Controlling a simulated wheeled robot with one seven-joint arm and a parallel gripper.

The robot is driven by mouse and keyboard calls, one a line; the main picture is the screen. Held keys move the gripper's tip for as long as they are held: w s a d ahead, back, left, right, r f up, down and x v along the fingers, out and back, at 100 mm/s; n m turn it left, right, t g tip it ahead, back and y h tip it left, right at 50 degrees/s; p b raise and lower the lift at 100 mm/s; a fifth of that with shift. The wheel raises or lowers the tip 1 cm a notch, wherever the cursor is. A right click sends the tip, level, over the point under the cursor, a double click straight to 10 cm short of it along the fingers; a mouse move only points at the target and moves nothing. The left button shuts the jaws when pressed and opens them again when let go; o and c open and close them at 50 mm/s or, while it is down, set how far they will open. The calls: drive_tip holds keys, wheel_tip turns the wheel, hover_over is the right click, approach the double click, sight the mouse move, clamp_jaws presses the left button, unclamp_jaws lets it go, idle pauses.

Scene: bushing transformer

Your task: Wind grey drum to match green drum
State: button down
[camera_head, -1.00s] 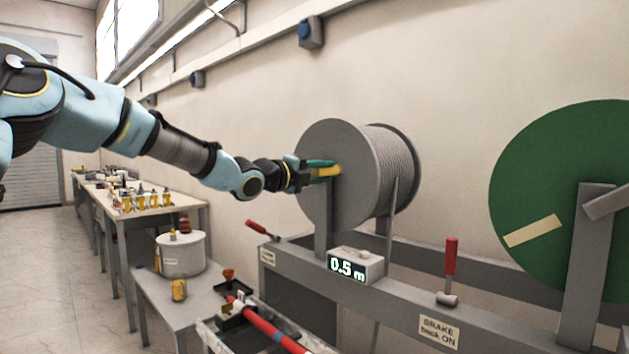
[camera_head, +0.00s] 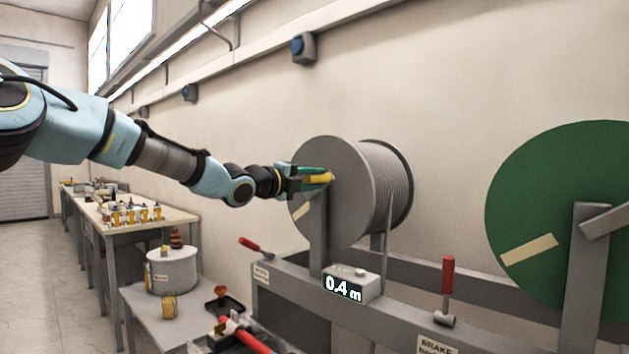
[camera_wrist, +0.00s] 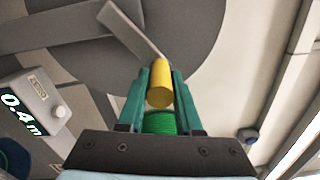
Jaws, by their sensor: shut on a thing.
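The grey drum (camera_head: 331,225) stands on a grey frame in the middle of the head view, wound with grey rope. Its flange also fills the top of the wrist view (camera_wrist: 85,60). My gripper (camera_head: 318,177) is shut on the drum's yellow crank handle (camera_wrist: 160,85), which lies between its green fingers. The green drum (camera_head: 530,200) is at the right edge, partly cut off, with a cream stripe low on its face. A cream stripe also shows at the lower left of the grey drum's face. The counter box (camera_head: 352,284) reads 0.4 m.
A red-handled lever (camera_head: 448,277) rises from the frame beside the brake sign (camera_head: 438,345). Another red lever (camera_head: 250,244) is at the frame's left end. Benches with small parts (camera_head: 130,226) line the wall at left.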

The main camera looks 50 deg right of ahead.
drive_tip(key=shift+r, duration=0.15)
drive_tip(key=c, duration=0.6)
unclamp_jaws()
drive_tip(key=shift+a, duration=0.1)
drive_tip(key=shift+w+a+f+b, duration=0.1)
drive_tip(key=shift+a+f+b, duration=0.1)
drive_tip(key=shift+a+b, duration=0.15)
drive_tip(key=a+b, duration=0.2)
drive_tip(key=a, duration=0.8)
drive_tip(key=shift+w, duration=0.2)
